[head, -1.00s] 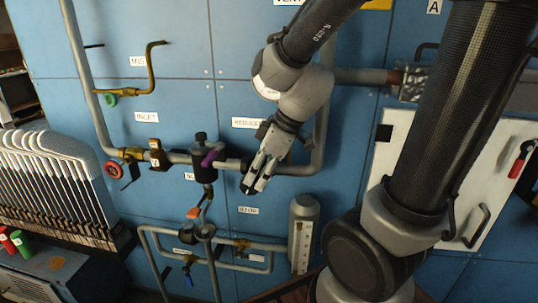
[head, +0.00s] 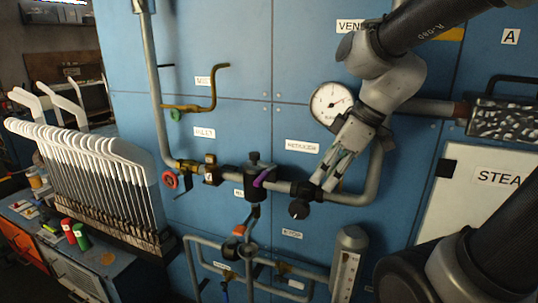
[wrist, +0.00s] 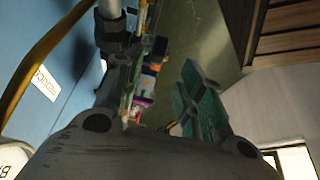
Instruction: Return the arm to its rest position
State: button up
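My gripper (head: 328,178) hangs at the end of my arm in front of the blue pipe panel, fingers pointing down and left. It is just right of the dark regulator valve (head: 256,180) with its purple lever, and its tips overlap the horizontal pipe in the head view. I cannot tell whether they touch it. In the wrist view the two fingers (wrist: 163,90) stand apart with a gap between them, and nothing is seen held. A pipe with a black fitting (wrist: 112,35) shows close by the left finger.
A round gauge (head: 331,103) is beside my wrist, and a black knob (head: 299,209) is below the fingertips. A rack of white-topped sock boards (head: 90,175) stands left. A white cabinet door (head: 485,190) and a perforated metal block (head: 505,119) are at the right.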

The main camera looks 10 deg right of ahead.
jog(key=s+d+r+m+t+h, duration=0.1)
jog(key=s+d+m+h, duration=0.3)
jog(key=s+d+m, duration=0.4)
jog(key=d+r+m, duration=0.1)
jog(key=d+m, duration=0.1)
jog(key=shift+r+m, duration=0.2)
jog(key=shift+m, duration=0.2)
dwell(2.9)
